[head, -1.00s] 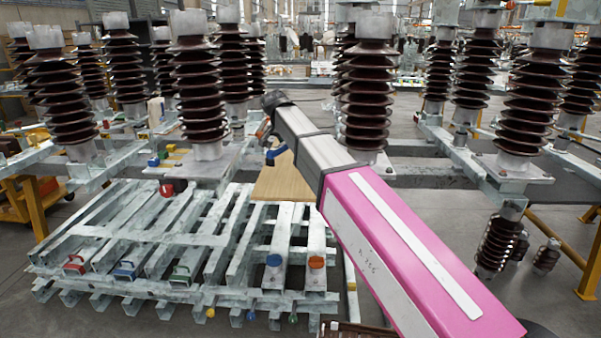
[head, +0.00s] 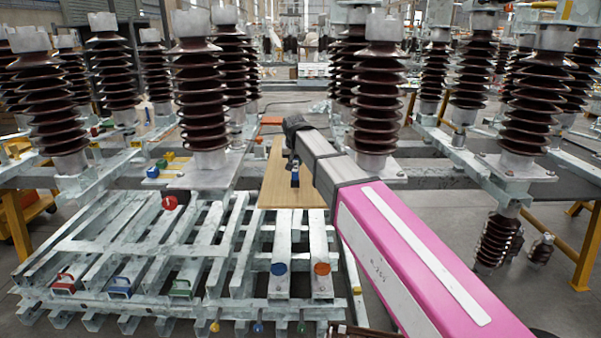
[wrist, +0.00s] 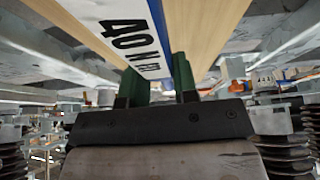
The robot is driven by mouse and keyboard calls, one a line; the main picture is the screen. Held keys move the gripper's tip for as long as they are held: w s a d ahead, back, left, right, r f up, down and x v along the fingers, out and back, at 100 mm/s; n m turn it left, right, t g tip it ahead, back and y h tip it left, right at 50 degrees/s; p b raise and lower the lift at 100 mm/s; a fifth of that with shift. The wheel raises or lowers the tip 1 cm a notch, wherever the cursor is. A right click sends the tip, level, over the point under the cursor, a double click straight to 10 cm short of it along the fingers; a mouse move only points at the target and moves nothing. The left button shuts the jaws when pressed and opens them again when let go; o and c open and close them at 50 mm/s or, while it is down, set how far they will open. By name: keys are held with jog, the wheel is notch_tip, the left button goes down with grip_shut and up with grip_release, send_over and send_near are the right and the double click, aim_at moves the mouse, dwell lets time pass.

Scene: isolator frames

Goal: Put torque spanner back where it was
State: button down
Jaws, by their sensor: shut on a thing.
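My gripper (head: 293,162) is at the end of my pink and grey arm, above a light wooden board (head: 272,192) near the middle of the head view. A small blue piece (head: 295,179) shows just below the jaws; most of what they hold is hidden. In the wrist view the green fingers of my gripper (wrist: 163,88) stand close together. A white strip with black lettering (wrist: 130,35) and a blue edge runs to them, with wood-coloured surface on both sides. I cannot tell whether this strip belongs to the held thing or the board. The spanner's full shape does not show.
A slatted grey metal frame (head: 150,245) fills the left foreground, with red, blue and green handles along its front. A blue cap (head: 278,269) and an orange cap (head: 321,269) sit on its bars. Tall brown ribbed insulators (head: 201,95) stand around the board.

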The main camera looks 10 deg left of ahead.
jog(key=w+f, duration=0.1)
jog(key=w+d+f, duration=0.1)
jog(key=w, duration=0.1)
jog(key=shift+w, duration=0.1)
jog(key=shift+f, duration=2)
jog(key=shift+f, duration=0.1)
jog(key=c, duration=0.9)
grip_release()
jog(key=v, duration=1.2)
